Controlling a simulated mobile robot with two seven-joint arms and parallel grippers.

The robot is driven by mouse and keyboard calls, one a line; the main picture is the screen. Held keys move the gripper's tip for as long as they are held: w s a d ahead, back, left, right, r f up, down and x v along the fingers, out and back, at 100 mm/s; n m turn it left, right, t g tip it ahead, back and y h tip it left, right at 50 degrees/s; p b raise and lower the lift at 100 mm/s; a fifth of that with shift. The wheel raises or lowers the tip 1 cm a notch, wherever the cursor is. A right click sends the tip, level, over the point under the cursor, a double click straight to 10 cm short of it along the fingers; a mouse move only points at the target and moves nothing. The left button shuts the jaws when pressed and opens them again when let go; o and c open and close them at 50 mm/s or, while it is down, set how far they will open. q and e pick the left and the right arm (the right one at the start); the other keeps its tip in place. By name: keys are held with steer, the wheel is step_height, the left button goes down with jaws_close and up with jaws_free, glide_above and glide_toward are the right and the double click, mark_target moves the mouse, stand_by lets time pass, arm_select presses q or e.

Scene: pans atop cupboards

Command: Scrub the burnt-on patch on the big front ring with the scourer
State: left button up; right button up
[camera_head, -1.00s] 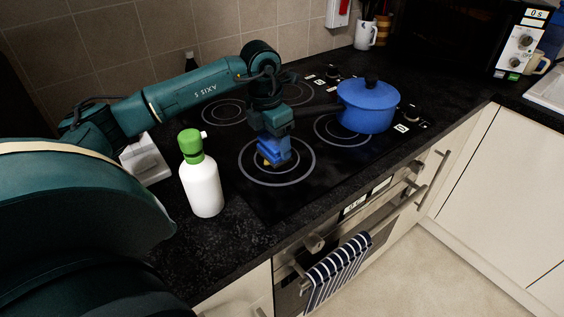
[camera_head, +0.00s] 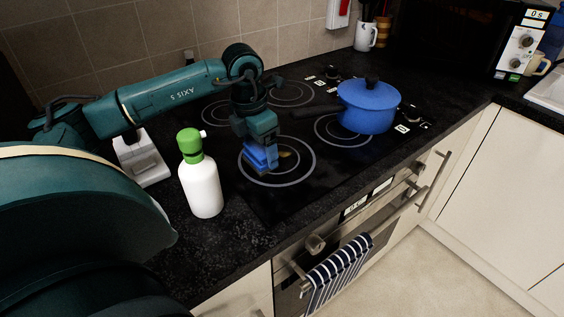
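The big front ring (camera_head: 306,174) is at the near left of the black hob, marked by pale circles. My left gripper (camera_head: 262,158) points down over the left part of the ring, shut on the scourer (camera_head: 263,163), a small blue block low at the ring's surface. The gripper covers part of the scourer and of the ring; whether the scourer touches the glass is hard to tell. My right gripper is out of view.
A white bottle with a green top (camera_head: 203,187) stands close left of the ring. A blue lidded pan (camera_head: 367,106) sits on the right front ring, its dark handle pointing left. A striped towel (camera_head: 339,272) hangs on the oven handle below.

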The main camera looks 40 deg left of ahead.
arm_select(q)
steer(key=shift+f+b, duration=0.55)
steer(key=shift+f, duration=0.15)
steer(key=shift+c, duration=0.5)
steer(key=c, duration=0.8)
steer(key=shift+r+p, duration=1.9)
steer(key=shift+r, duration=0.7)
